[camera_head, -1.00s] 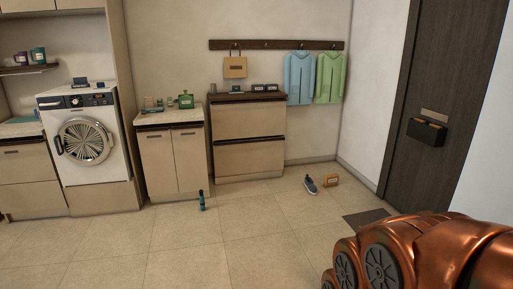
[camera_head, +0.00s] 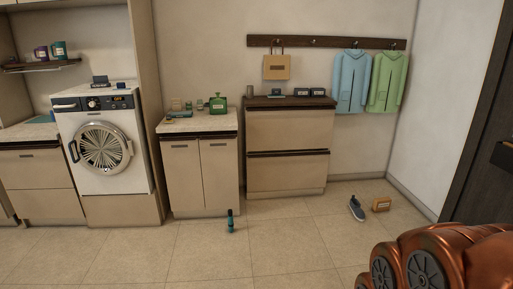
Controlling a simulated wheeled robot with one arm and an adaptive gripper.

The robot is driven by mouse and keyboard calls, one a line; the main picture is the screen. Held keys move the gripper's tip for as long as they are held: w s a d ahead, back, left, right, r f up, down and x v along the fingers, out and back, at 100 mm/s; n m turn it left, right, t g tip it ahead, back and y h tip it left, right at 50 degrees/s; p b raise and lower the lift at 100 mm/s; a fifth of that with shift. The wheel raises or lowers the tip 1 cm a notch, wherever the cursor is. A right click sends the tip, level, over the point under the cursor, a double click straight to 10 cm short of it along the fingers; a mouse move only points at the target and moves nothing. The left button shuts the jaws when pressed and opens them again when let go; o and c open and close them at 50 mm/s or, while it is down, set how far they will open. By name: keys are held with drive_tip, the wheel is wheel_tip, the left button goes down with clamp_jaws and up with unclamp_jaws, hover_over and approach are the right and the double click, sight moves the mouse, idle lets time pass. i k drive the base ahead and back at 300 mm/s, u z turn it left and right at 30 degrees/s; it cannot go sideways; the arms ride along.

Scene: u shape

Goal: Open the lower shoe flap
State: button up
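The shoe cabinet (camera_head: 289,133) stands against the back wall, with a dark top and two wide beige flaps, one above the other. The lower shoe flap (camera_head: 286,173) looks shut, with a dark strip along its upper edge. The upper flap (camera_head: 288,130) looks shut too. A copper-coloured part of my arm fills the lower right corner, well in front of the cabinet. My gripper itself is not in view.
A dark shoe (camera_head: 356,208) and a small orange-brown box (camera_head: 381,204) lie on the floor right of the cabinet. A teal bottle (camera_head: 230,221) stands on the floor before the two-door cupboard (camera_head: 200,175). The floor before the lower flap is clear.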

sight(283, 171)
drive_tip(key=i, duration=4.25)
drive_tip(key=u, duration=0.25)
